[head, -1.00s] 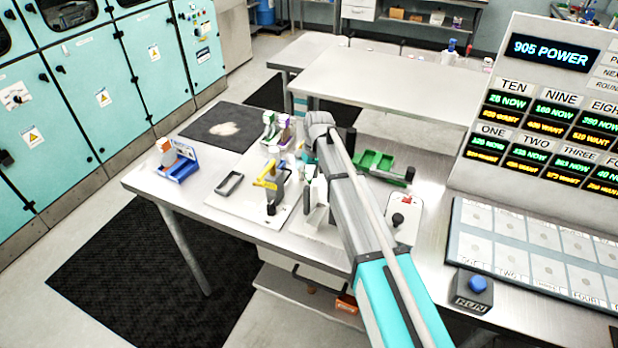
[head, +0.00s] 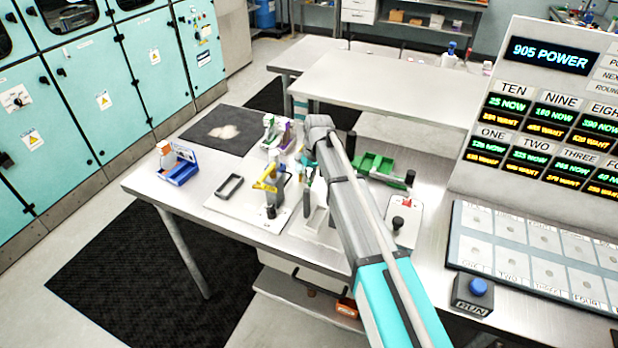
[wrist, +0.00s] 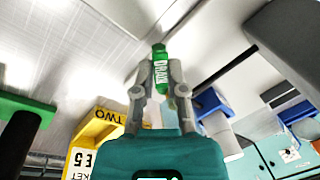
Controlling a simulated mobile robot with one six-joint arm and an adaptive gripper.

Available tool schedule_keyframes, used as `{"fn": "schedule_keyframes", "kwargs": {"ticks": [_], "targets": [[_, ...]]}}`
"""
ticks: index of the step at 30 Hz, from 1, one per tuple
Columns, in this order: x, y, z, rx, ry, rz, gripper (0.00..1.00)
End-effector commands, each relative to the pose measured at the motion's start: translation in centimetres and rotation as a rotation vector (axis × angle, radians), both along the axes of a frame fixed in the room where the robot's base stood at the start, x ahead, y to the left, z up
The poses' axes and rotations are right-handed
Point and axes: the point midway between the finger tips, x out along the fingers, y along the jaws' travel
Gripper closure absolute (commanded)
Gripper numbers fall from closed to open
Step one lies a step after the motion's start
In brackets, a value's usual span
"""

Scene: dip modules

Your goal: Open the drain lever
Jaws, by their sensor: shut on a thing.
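The drain lever (wrist: 160,70) is a green handle with the white word DRAIN on it, upright in the middle of the wrist view. My gripper (wrist: 158,88) is shut on it, with one grey finger at each side. In the head view my own arm reaches over the bench and covers much of the spot where the gripper works. The lever cannot be picked out clearly there.
A yellow bracket marked TWO (wrist: 97,130) and a blue part (wrist: 210,103) stand close on either side of my gripper. On the bench are a green tray (head: 365,166), a blue holder (head: 180,172) and a knob box (head: 405,232). The left bench end is fairly clear.

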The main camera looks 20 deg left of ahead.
Motion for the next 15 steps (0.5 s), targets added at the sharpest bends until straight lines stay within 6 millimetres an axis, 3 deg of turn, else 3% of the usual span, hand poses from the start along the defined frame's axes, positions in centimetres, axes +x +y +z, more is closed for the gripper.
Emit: {"fn": "schedule_keyframes", "kwargs": {"ticks": [15], "targets": [[1.0,-0.5,0.0,-0.002,0.000,0.230,1.00]]}}
